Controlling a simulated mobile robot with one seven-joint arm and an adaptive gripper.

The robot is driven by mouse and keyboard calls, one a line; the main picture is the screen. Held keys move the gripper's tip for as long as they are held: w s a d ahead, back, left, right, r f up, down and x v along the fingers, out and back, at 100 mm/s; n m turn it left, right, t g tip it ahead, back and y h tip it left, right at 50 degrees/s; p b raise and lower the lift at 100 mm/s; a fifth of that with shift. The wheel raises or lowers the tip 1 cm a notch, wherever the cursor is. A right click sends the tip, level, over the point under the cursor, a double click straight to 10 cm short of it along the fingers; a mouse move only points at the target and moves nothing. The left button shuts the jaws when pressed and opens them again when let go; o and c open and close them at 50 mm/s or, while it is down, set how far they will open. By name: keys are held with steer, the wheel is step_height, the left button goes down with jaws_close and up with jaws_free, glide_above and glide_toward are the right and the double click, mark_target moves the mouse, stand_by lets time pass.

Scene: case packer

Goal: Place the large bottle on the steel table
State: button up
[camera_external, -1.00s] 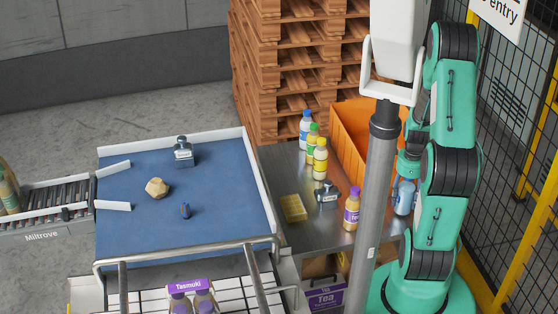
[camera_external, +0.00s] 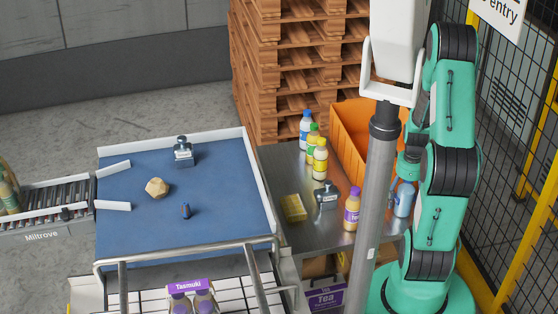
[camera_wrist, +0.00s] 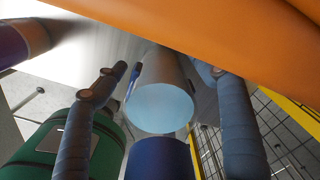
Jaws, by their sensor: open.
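A light blue bottle (camera_external: 403,200), the largest-looking one near my arm, is at the right side of the steel table (camera_external: 283,172), partly hidden by my arm. Whether its base touches the steel is hidden. In the wrist view the pale blue cylinder (camera_wrist: 160,105) lies between my two dark fingers, with its round end toward the camera. My gripper (camera_wrist: 165,110) is open around it, and there appears to be a gap on either side. In the external view the fingers are mostly hidden behind the arm and the grey post.
An orange crate (camera_external: 350,135) stands at the table's back right. A purple-labelled bottle (camera_external: 352,210), a grey-blue flask (camera_external: 326,196), a yellow block (camera_external: 295,208) and a row of bottles (camera_external: 313,145) stand on the table. A mesh fence (camera_external: 510,110) is at right.

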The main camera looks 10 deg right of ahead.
step_height(320, 180, up, 12)
steer(key=shift+r+p, duration=0.1)
steer(key=shift+p, duration=0.55)
stand_by(0.6)
steer(key=shift+a+r+n, duration=0.2)
steer(key=shift+r+n, duration=0.1)
steer(key=shift+r, duration=0.2)
steer(key=s+a+r+n+t, duration=0.2)
steer(key=s+a+r+n, duration=0.2)
steer(key=r+n, duration=0.3)
steer(key=s+a+r+n+t, duration=0.1)
steer(key=s+a+r+n, duration=0.4)
steer(key=r+n, duration=0.3)
steer(key=s+a+r+n+t, duration=0.2)
steer(key=s+a+r+n, duration=0.3)
steer(key=r, duration=0.6)
steer(key=a+n, duration=0.1)
steer(key=n, duration=0.1)
steer(key=shift+a+n+t, duration=0.3)
steer(key=shift+n, duration=0.1)
steer(key=shift+s+f, duration=0.1)
steer(key=shift+f, duration=0.05)
